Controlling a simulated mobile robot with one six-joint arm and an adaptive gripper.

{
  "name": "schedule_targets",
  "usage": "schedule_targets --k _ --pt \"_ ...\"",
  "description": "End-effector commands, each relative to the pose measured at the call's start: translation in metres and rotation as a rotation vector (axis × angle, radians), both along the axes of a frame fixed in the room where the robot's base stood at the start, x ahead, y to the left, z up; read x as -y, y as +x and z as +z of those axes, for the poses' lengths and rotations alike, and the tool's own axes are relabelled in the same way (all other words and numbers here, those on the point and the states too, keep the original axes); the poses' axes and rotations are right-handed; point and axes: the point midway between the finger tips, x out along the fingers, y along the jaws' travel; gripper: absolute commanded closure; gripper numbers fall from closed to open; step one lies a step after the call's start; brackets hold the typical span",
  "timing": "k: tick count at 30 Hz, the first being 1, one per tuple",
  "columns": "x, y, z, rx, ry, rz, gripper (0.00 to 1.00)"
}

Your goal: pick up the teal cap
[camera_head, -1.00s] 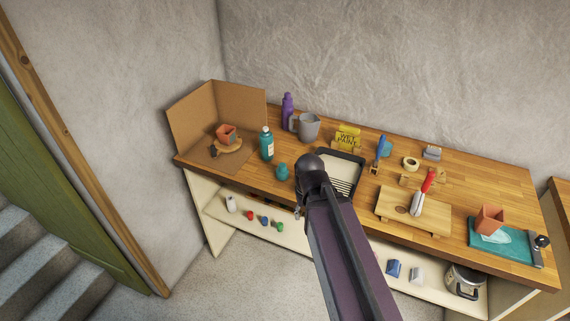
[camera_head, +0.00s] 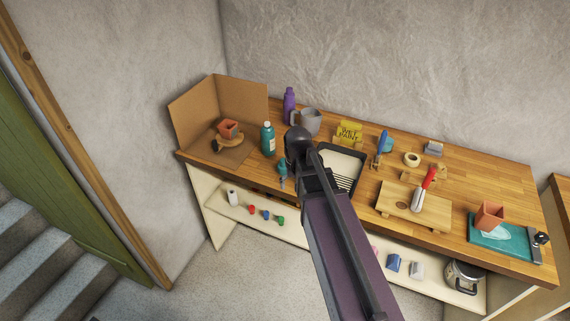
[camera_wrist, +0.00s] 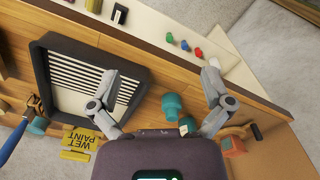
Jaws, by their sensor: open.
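The teal cap (camera_head: 282,169) is a small rounded piece near the front edge of the wooden bench, left of the paint tray. In the head view my wrist partly hides it. In the wrist view the teal cap (camera_wrist: 172,105) stands between my two spread fingers, nearer the right one. My gripper (camera_wrist: 160,75) is open and empty above the bench. No contact with the cap shows.
A teal bottle (camera_head: 267,139) stands close behind the cap. The black paint tray (camera_wrist: 136,100) lies beside it. A cardboard screen (camera_head: 238,104) with a terracotta pot (camera_head: 229,128) is at the left. A grey mug (camera_head: 309,121) stands behind.

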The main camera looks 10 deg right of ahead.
Motion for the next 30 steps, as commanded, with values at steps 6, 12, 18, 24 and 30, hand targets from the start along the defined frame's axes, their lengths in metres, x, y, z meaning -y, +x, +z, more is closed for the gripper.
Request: schedule_targets --k 6,12,18,24,30 --pt "-0.002 0.097 0.015 0.0 0.0 -0.099 0.0" --pt "-0.004 0.165 0.024 0.0 0.001 -0.183 0.0" --pt "-0.005 0.202 0.029 0.0 0.001 -0.234 0.0" --pt "-0.005 0.209 0.029 0.0 0.001 -0.25 0.0" --pt "-0.005 0.208 0.029 0.0 0.001 -0.25 0.0"
